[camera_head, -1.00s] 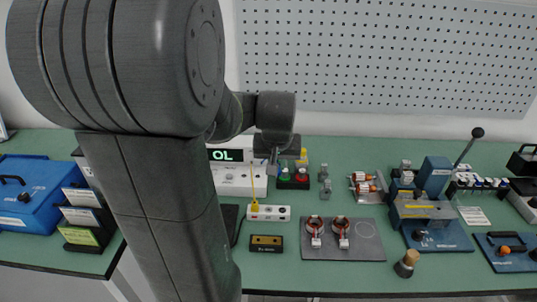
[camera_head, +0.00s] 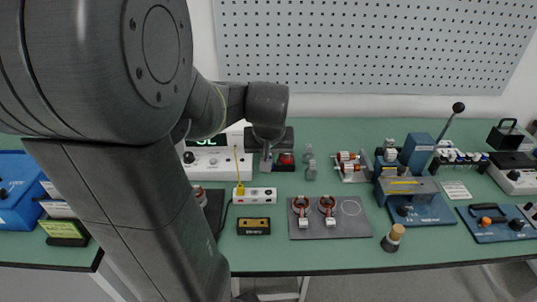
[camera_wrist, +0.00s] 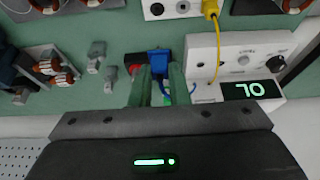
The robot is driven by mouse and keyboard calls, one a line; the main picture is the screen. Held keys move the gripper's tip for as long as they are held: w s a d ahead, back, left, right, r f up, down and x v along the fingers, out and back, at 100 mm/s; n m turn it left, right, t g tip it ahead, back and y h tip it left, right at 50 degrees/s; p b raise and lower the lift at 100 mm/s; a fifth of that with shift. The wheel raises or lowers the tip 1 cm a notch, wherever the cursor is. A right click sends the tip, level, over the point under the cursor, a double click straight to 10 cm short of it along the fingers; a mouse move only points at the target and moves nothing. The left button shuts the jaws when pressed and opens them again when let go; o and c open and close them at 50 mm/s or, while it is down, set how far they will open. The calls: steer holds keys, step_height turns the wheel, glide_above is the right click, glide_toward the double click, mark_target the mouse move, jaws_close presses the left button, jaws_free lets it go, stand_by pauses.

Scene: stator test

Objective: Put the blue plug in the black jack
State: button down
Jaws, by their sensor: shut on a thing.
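My gripper (camera_wrist: 161,82) is shut on the blue plug (camera_wrist: 158,60), whose body shows between and beyond the two green fingers in the wrist view. A blue cable (camera_wrist: 192,89) shows to its right. In the head view, my gripper (camera_head: 266,152) is at the dark plug box beside the red plug, and the blue plug is hidden. A white socket strip (camera_head: 262,194) has a yellow plug (camera_head: 240,188) at its left end. A dark round jack (camera_wrist: 157,9) shows on the strip in the wrist view. I cannot tell whether the blue plug is clear of the box.
The white meter (camera_wrist: 232,62) reads "OL" and stands right of my gripper in the wrist view. A yellow cable (camera_wrist: 217,43) runs past it. A grey mat (camera_head: 352,226) with two wound rings and a black-yellow block (camera_head: 253,226) lie nearer. Several grey posts (camera_head: 311,170) stand to the right.

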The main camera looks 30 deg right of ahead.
steer(key=shift+f+b, duration=2.85)
steer(key=shift+f, duration=1.05)
steer(key=shift+f+b, duration=0.85)
steer(key=shift+f, duration=0.3)
steer(key=c, duration=1.3)
jaws_free()
steer(key=p+v, duration=0.2)
steer(key=v, duration=1.2)
steer(key=shift+w, duration=0.15)
